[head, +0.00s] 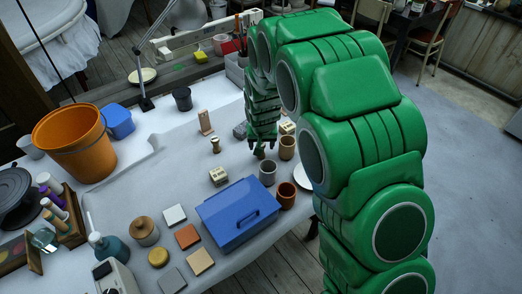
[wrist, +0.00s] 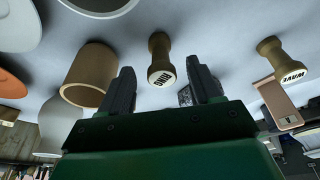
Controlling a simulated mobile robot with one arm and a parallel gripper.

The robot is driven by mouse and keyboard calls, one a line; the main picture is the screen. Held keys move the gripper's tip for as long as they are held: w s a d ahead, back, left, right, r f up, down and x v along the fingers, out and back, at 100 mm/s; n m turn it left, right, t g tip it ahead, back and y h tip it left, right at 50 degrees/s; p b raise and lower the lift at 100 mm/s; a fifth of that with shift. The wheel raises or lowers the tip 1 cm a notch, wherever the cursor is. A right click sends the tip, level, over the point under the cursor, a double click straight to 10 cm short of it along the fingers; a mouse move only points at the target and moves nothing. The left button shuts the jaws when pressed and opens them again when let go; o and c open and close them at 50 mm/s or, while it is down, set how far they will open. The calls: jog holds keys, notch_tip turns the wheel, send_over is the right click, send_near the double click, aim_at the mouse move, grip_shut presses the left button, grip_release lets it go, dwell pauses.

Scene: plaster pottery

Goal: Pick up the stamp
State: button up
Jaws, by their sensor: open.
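A wooden stamp (wrist: 159,50) with dark lettering on its end face shows in the wrist view, between the two fingers of my gripper (wrist: 162,68) as seen there. The fingers are apart, with nothing gripped. A second wooden stamp (wrist: 272,52), marked WAVE, is to the right in the wrist view. A small wooden stamp (head: 215,145) stands on the table in the head view, left of my gripper (head: 262,148). My gripper points down low over the table, and its fingers partly hide what is under them there.
A blue box (head: 235,215) and a cream block (head: 218,176) are in front.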

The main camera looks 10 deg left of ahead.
jog(key=shift+x, duration=2.2)
jog(key=shift+a, duration=0.1)
jog(key=c, duration=1)
jog(key=shift+s, duration=0.1)
notch_tip(320, 180, up, 4)
jog(key=shift+f, duration=0.25)
jog(key=s+d+r, duration=0.1)
jog(key=s+r, duration=0.2)
jog(key=s, duration=0.1)
jog(key=s+d+r, duration=0.2)
jog(key=s+r, duration=0.1)
jog(key=s, duration=0.1)
jog(key=s+d+r, duration=0.2)
jog(key=s+r, duration=0.1)
jog(key=s, duration=0.2)
jog(key=shift+d+r, duration=0.1)
jog(key=shift+r, duration=0.15)
